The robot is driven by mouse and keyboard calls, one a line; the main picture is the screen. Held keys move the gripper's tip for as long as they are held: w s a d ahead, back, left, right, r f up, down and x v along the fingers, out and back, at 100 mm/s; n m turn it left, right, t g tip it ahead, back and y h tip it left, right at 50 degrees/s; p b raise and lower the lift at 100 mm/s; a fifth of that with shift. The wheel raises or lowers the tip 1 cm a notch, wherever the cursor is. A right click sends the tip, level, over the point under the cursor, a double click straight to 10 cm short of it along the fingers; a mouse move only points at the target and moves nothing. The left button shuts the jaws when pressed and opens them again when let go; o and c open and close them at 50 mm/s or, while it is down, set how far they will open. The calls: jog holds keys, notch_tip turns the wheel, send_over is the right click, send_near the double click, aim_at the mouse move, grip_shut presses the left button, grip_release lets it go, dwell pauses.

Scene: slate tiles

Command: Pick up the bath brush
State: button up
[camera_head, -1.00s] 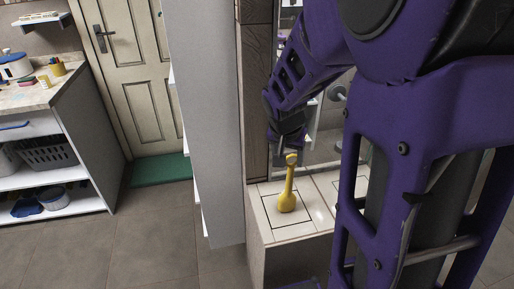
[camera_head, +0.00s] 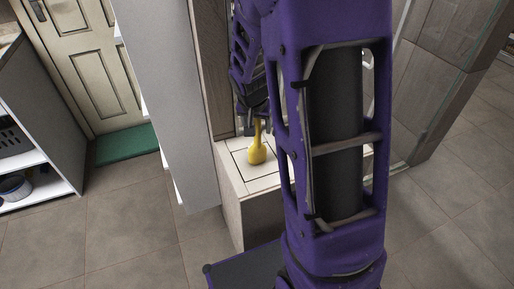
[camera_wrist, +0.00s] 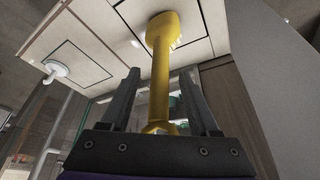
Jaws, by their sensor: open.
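The bath brush is yellow, with a long handle and a wider head. In the head view the brush (camera_head: 257,152) is on the light tiled top of a low cabinet (camera_head: 236,186), its handle rising toward my gripper (camera_head: 256,128). In the wrist view the brush (camera_wrist: 160,75) runs between the two dark fingers of my gripper (camera_wrist: 160,92), with its head beyond the fingertips. The fingers are open, with a gap on each side of the handle. The arm hides part of the cabinet top.
A tall grey panel (camera_head: 170,90) stands left of the cabinet. A glass-sided enclosure (camera_head: 430,80) is on the right. A shelf unit (camera_head: 45,130) and a green mat (camera_head: 127,146) are at the left. The tiled floor (camera_head: 110,215) in front is clear.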

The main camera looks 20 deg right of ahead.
jog(key=shift+r, duration=0.1)
grip_shut()
dwell(1.2)
